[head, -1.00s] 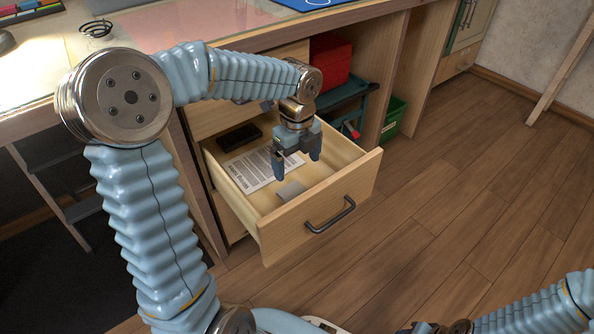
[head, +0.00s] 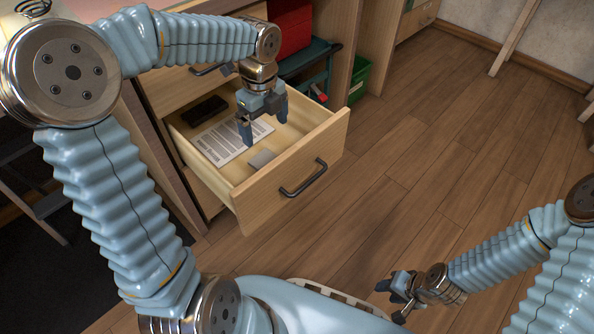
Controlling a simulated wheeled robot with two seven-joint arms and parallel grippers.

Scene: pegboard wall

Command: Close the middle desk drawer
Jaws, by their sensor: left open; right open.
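The middle desk drawer (head: 262,201) is pulled well out of the wooden desk, with a dark bar handle (head: 303,178) on its front. Inside lie a printed sheet (head: 222,143), a black item (head: 205,110) and a small grey block (head: 262,158). My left gripper (head: 264,134) is open and empty, pointing down over the drawer's interior, behind its front panel. I cannot tell whether its fingertips are below the rim. My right gripper (head: 388,300) is open and empty, low over the floor at the bottom, apart from the drawer.
A closed drawer front (head: 170,92) is above the open one. The wooden floor (head: 420,170) right of the drawer is clear.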

